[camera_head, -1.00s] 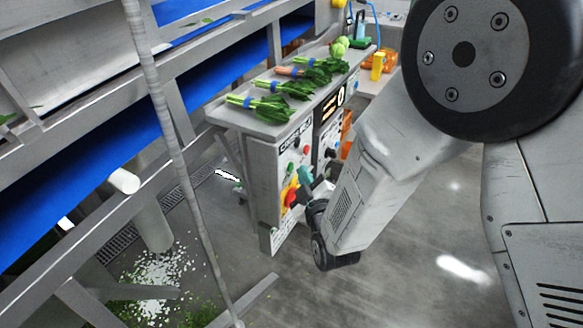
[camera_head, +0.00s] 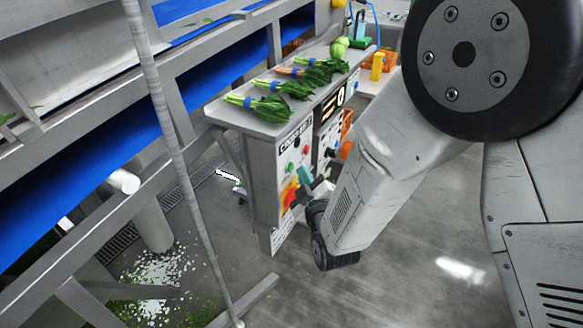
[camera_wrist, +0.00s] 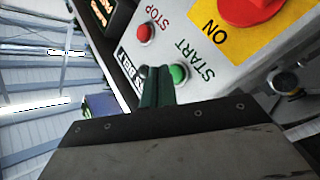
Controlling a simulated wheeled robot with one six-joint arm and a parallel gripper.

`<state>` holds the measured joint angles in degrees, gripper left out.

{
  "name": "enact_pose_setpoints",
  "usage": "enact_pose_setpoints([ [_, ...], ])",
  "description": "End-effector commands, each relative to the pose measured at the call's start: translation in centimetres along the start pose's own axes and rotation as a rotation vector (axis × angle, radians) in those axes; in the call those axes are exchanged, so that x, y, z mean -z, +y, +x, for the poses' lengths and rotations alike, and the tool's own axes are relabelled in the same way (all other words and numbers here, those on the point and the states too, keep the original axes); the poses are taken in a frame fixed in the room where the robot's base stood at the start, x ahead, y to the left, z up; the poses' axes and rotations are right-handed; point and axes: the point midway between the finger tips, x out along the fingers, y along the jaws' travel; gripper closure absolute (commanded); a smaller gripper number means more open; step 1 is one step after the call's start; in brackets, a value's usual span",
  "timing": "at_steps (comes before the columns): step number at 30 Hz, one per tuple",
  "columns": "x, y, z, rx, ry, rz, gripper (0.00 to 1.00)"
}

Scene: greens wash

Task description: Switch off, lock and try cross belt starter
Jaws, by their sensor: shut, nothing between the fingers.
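The cross belt starter (camera_head: 262,185) is a grey panel on the end of the bench. In the wrist view its face is close and turned, with a green START button (camera_wrist: 178,73), a red STOP button (camera_wrist: 145,33) and a red rotary switch (camera_wrist: 248,8) on a yellow plate marked ON. The switch's full handle is cut off by the frame, so its setting cannot be told. My gripper (camera_wrist: 156,76) is shut and empty, its green fingertips beside the START button; contact cannot be told. In the head view the gripper (camera_head: 306,178) is just right of the red-yellow switch (camera_head: 289,193).
Bunches of greens (camera_head: 268,107) lie on the bench top (camera_head: 240,116) above the panel. A second panel (camera_head: 330,132) with a lit display stands to the right. The blue conveyor (camera_head: 90,165) and its frame fill the left. The floor (camera_head: 400,265) at lower right is clear.

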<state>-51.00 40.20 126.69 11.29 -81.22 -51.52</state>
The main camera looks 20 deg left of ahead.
Motion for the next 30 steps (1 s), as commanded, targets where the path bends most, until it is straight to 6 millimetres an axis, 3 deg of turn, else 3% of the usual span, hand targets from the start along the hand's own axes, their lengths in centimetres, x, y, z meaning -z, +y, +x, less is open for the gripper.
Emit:
enact_pose_setpoints([
  [30,0.42,-0.42,0.57,0.0,0.0,0.0,1.0],
])
